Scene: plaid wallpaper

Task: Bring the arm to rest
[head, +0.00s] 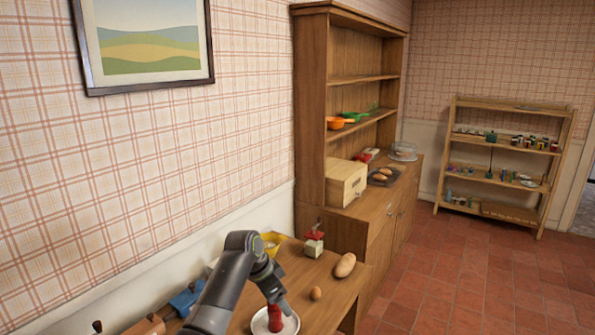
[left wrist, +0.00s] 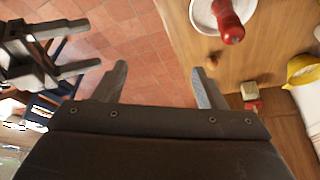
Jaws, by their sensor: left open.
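My left arm (head: 240,275) comes in from the lower left in the head view, bent in front of the table; its fingers cannot be made out there. In the left wrist view my left gripper (left wrist: 160,82) is open, with its two grey fingers wide apart and nothing between them. The red tiled floor shows between and beyond the fingers. My right gripper (left wrist: 94,43) shows at the left of the left wrist view, with its two fingers apart and nothing between them.
A wooden table (head: 325,288) holds a white plate (head: 259,323) with a red object (head: 275,317), an egg (head: 316,293), a bread loaf (head: 345,265), a red-topped box (head: 314,243) and a yellow bowl (head: 272,241). A hutch (head: 313,110) stands behind. Floor at right is clear.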

